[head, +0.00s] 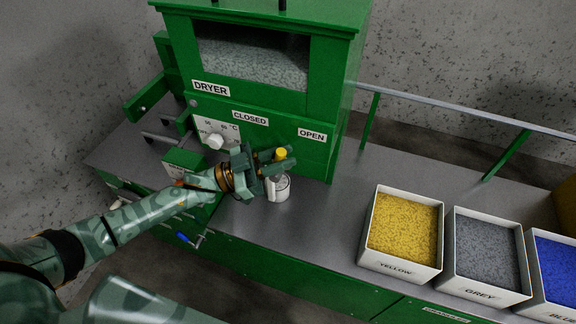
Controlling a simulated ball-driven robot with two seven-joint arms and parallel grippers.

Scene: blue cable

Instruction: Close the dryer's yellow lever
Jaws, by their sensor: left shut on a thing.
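The green dryer (250,75) stands on the grey counter, with a window full of grey granules and the labels CLOSED (250,118) and OPEN (312,134) on its front. The round yellow end of the lever (281,154) shows below and between these labels, nearer to OPEN. My left gripper (276,160) is at the lever, its fingers shut around the yellow end. The rest of the lever is hidden by the fingers. My right gripper is not in view.
A white cup-like container (278,187) stands on the counter just below the gripper. Open bins of yellow (366,250), grey (450,272) and blue (535,290) granules stand at the right. A rail (455,115) runs behind. The counter between dryer and bins is clear.

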